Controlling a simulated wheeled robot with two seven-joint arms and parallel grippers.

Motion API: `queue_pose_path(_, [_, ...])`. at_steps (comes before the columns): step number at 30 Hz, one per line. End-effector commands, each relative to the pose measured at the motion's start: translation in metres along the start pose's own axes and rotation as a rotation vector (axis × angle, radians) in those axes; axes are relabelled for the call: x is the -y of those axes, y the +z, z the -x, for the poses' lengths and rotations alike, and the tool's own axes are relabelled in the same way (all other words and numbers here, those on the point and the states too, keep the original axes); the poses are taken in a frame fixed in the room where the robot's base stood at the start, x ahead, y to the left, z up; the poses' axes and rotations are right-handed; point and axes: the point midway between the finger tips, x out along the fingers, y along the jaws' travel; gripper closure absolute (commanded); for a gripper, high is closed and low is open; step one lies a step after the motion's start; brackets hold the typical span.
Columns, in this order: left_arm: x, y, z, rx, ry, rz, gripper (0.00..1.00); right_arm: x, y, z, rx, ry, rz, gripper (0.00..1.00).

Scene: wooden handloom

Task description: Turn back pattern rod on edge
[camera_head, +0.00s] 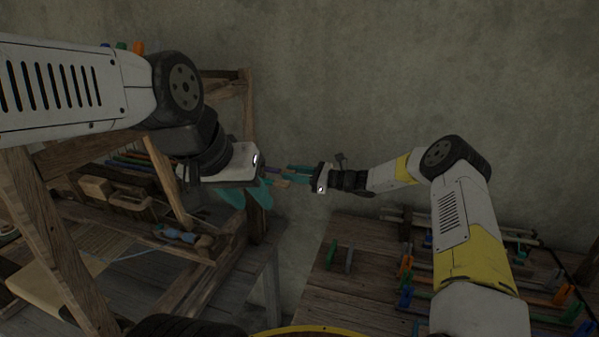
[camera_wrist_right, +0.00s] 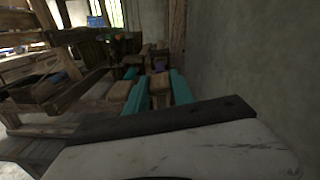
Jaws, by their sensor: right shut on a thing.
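Several coloured rods (camera_head: 130,162) lie on the wooden loom (camera_head: 155,200) at the left of the head view. I cannot tell which is the pattern rod. My left gripper (camera_head: 247,195) reaches in front of the loom's right post, teal fingers pointing down and apart, with nothing clearly between them. My right gripper (camera_head: 288,175) is right of that post, fingers pointing left toward the loom. It is shut on a small brown wooden piece (camera_wrist_right: 160,83), seen between the teal fingers in the right wrist view. A purple bit (camera_head: 272,170) shows near its fingertips. The piece's far end is hidden.
A wooden table (camera_head: 335,285) at the lower right bears several coloured rods and clamps. Its left part is mostly bare. A grey wall (camera_head: 350,80) stands close behind the right gripper.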

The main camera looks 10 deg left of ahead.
Motion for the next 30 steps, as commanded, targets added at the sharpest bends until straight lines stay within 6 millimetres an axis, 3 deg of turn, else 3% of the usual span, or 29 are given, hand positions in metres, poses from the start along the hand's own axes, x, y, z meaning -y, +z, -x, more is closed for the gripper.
queue_pose_path(30, [0.0, 0.0, 0.0, 0.0, 0.0, 0.0, 0.64, -0.0024, -0.0013, 0.0003, 0.0, -0.002, 0.957, 1.0])
